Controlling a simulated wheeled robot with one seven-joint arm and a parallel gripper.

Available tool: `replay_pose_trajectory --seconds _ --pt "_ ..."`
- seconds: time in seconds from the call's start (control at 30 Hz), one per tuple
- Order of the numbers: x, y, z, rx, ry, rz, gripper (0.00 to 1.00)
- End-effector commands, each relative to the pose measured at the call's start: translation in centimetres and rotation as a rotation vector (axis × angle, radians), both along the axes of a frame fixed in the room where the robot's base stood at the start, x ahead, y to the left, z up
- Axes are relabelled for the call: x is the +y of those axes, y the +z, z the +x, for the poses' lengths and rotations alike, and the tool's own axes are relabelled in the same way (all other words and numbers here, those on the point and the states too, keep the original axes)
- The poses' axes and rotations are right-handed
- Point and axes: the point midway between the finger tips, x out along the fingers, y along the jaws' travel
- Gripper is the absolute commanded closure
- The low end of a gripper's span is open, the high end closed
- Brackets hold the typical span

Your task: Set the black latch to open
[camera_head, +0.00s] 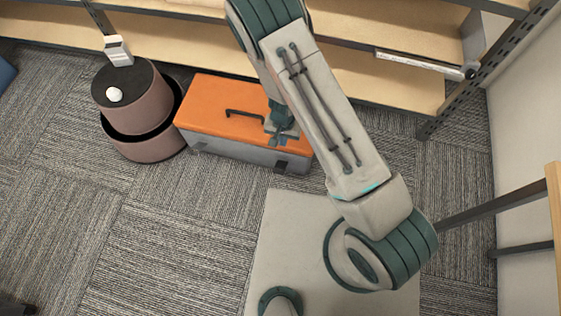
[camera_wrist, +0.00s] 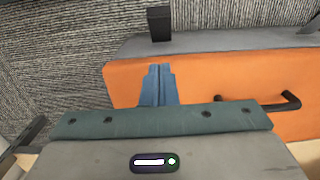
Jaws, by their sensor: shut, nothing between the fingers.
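The toolbox has an orange lid (camera_head: 215,97) and a grey body (camera_head: 240,158). A black latch (camera_head: 281,167) sits on its front face toward the right end; in the wrist view a black latch (camera_wrist: 159,23) juts out past the lid's edge. I cannot tell how either latch is set.
A black handle (camera_head: 245,114) stands on the lid, left of my gripper. Wooden shelves (camera_head: 180,45) run behind. Carpet (camera_head: 150,240) in front is free.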

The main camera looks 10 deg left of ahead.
Motion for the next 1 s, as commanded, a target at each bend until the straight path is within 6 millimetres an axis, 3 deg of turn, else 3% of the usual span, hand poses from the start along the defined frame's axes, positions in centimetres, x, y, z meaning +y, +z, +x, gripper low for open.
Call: replay_pose_trajectory --seconds 0.47,0.6,1.0 --pt "0.0 -10.2 -0.7 0.003 -0.001 0.000 1.00" --pt "0.1 -11.2 -2.1 0.003 -0.001 0.001 1.00" --pt "0.2 -11.9 -3.3 0.001 0.001 0.001 1.00"
